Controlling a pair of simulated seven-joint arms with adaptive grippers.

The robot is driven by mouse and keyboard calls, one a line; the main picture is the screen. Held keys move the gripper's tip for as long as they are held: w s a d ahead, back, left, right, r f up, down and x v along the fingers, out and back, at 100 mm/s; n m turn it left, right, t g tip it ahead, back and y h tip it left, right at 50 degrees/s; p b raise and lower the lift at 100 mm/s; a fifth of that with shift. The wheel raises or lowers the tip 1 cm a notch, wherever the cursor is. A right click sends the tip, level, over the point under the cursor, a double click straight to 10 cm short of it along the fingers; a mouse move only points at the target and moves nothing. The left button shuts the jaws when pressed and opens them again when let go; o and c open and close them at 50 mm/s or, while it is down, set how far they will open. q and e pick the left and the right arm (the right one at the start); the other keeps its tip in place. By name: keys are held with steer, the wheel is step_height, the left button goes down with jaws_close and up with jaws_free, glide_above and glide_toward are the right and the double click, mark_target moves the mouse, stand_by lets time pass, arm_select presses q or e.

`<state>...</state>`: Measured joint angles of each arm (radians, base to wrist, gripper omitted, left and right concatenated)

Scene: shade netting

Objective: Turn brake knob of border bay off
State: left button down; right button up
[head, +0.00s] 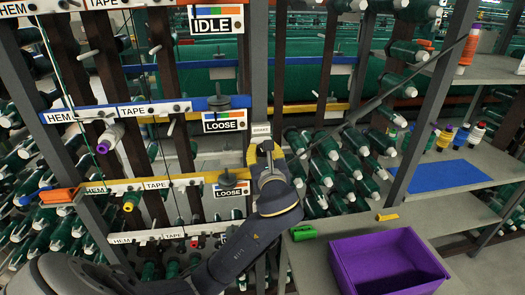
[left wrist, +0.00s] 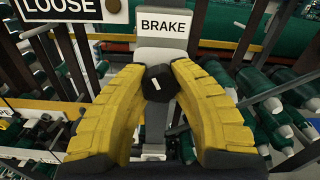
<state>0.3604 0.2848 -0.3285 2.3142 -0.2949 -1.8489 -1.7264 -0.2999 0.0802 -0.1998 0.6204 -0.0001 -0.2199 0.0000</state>
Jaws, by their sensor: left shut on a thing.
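The black brake knob (left wrist: 160,84) is in the left wrist view, under a plate with a BRAKE label (left wrist: 163,26). In the head view my left gripper (head: 265,150) is at the grey post, just under the small label (head: 261,129), and hides the knob there. No bay name beside this knob is readable. My right gripper is in neither view.
LOOSE signs (head: 224,122) and an IDLE sign (head: 216,19) hang left of the post. HEM and TAPE rails run further left. At right are a purple bin (head: 388,262), a green box-like item (head: 303,233), a blue mat (head: 442,176) and shelves with spools.

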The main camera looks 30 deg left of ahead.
arm_select(q)
steer(key=shift+f+n, duration=0.1)
steer(key=shift+n, duration=3.3)
steer(key=c, duration=1)
jaws_free()
steer(key=v, duration=1.2)
